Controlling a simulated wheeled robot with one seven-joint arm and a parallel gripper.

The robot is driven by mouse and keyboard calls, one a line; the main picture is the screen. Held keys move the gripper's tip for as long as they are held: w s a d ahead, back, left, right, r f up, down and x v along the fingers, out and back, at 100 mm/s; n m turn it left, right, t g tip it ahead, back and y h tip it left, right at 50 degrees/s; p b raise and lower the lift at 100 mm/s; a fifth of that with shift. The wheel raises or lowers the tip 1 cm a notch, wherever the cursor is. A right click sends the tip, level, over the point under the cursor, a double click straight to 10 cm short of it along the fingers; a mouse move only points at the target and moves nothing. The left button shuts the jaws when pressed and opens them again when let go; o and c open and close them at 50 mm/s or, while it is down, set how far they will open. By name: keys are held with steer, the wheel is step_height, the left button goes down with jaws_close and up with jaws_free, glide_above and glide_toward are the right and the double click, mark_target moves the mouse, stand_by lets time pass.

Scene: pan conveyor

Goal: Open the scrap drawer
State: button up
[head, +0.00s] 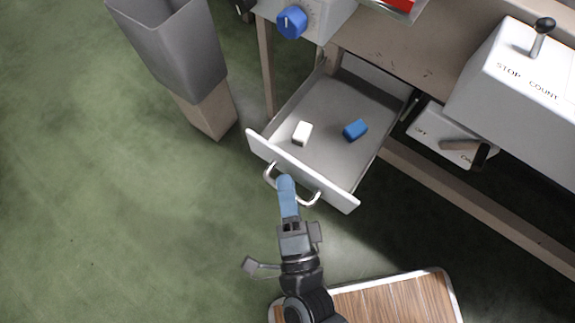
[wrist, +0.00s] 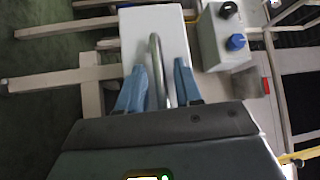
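The scrap drawer (head: 330,112) is pulled well out from under the bench in the head view. A white block (head: 302,133) and a blue block (head: 355,130) lie inside it. Its white front panel (head: 335,190) carries a curved metal handle (head: 309,199). My gripper (head: 286,182) is at the handle, outside the drawer front. In the wrist view, the handle bar (wrist: 158,62) runs between the two blue fingers of my gripper (wrist: 160,68). The fingers stand apart, with a narrow gap seen on each side of the bar.
A grey bin (head: 175,50) on a post stands left of the drawer. A box with a blue knob (head: 291,22) is above it. A STOP/COUNT lever box (head: 520,75) and an OFF switch (head: 450,140) are at right. Green floor is clear at left.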

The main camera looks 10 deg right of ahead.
steer(key=shift+s, duration=0.15)
steer(key=s+f, duration=0.1)
steer(key=s, duration=0.6)
steer(key=shift+s+p, duration=0.25)
steer(key=shift+p, duration=0.05)
steer(key=shift+d, duration=0.1)
steer(key=s+d+r+n+g, duration=0.2)
steer(key=s+d+r+n, duration=0.3)
steer(key=d+r+n, duration=0.35)
steer(key=s+d+r+n+g, duration=0.3)
steer(key=s+d+r+n, duration=0.2)
steer(key=d+r+n, duration=0.4)
step_height(320, 180, up, 20)
steer(key=m+p, duration=0.1)
steer(key=p, duration=2)
steer(key=shift+w+d+r, duration=0.15)
steer(key=shift+d, duration=0.3)
